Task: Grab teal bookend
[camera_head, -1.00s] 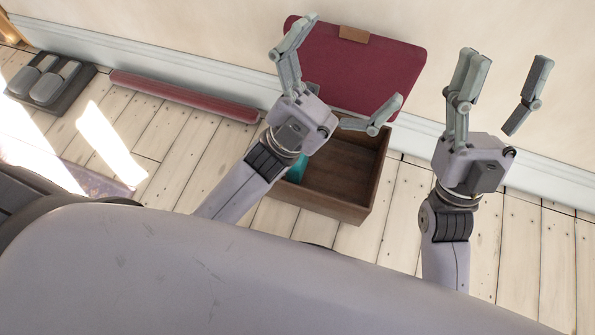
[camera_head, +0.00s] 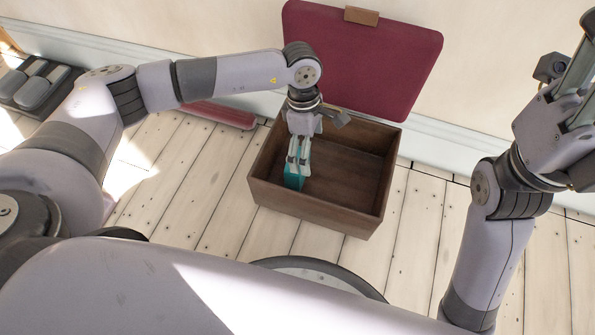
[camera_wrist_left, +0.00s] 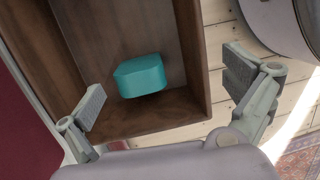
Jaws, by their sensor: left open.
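The teal bookend (camera_head: 294,178) is inside the wooden box, near its left end in the head view. In the left wrist view the teal bookend (camera_wrist_left: 140,76) is a small block near a corner of the box. My left gripper (camera_head: 298,165) points down into the box, right at the bookend, and partly covers it in the head view. In the left wrist view my left gripper (camera_wrist_left: 165,90) is open, with its fingers wide apart on either side of the bookend and nothing between the pads. My right gripper (camera_head: 580,75) is raised at the right edge, partly cut off.
The open brown wooden box (camera_head: 315,211) stands on pale floorboards, its dark red lid (camera_head: 365,65) leaning against the wall. A long red object (camera_head: 218,114) lies left of the box. A dark tray with grey items (camera_head: 38,88) sits at far left.

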